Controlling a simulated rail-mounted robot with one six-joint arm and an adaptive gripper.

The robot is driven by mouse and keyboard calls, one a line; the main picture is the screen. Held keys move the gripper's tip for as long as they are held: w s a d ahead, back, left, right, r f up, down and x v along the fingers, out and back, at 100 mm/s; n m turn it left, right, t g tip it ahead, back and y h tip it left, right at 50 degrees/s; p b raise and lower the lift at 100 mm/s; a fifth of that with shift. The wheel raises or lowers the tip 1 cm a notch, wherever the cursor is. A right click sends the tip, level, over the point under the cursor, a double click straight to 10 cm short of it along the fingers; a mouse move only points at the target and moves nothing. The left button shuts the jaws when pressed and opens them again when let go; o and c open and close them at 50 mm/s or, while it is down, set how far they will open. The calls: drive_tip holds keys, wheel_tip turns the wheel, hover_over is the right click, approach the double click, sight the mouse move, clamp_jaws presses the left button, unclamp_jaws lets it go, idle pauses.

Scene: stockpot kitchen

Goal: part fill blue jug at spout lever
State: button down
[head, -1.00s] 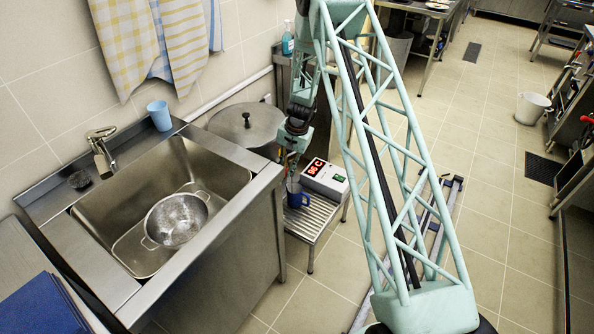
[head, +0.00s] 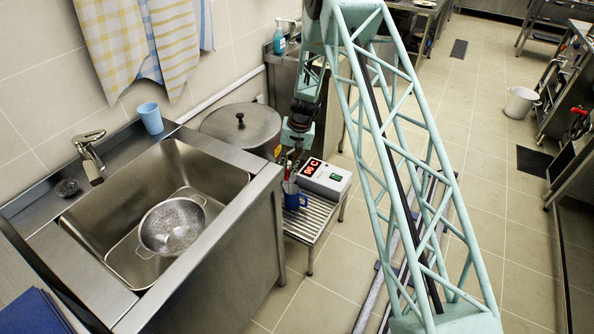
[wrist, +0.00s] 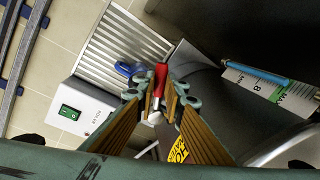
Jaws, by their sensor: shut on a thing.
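The blue jug (head: 293,198) stands on a slatted metal stand (head: 312,219), beside the large lidded pot (head: 241,127). In the wrist view part of the jug (wrist: 128,69) shows just left of the fingertips. My gripper (head: 289,171) is low, directly above the jug in the head view. In the wrist view my gripper (wrist: 160,92) is closed around a red-ended lever (wrist: 161,74). The spout itself is mostly hidden by the fingers. The jug's inside and any liquid level cannot be made out.
A box with a red lit display (head: 326,176) sits on the stand, right of the jug. A yellow HOT label (wrist: 179,151) and a level scale (wrist: 265,90) show in the wrist view. The sink (head: 165,205) holds a colander (head: 172,226); a light blue cup (head: 150,118) stands behind.

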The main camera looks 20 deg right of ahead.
idle(0.3)
drive_tip(key=c, duration=2.7)
unclamp_jaws()
drive_tip(key=shift+s+d+r, duration=0.15)
drive_tip(key=shift+d+r, duration=0.25)
drive_tip(key=shift+r, duration=1.55)
drive_tip(key=shift+s+d+r, duration=0.1)
drive_tip(key=shift+d+r, duration=0.25)
drive_tip(key=shift+r, duration=1.65)
drive_tip(key=shift+s+d+r, duration=0.15)
drive_tip(key=shift+d+r, duration=0.25)
drive_tip(key=shift+r, duration=1.55)
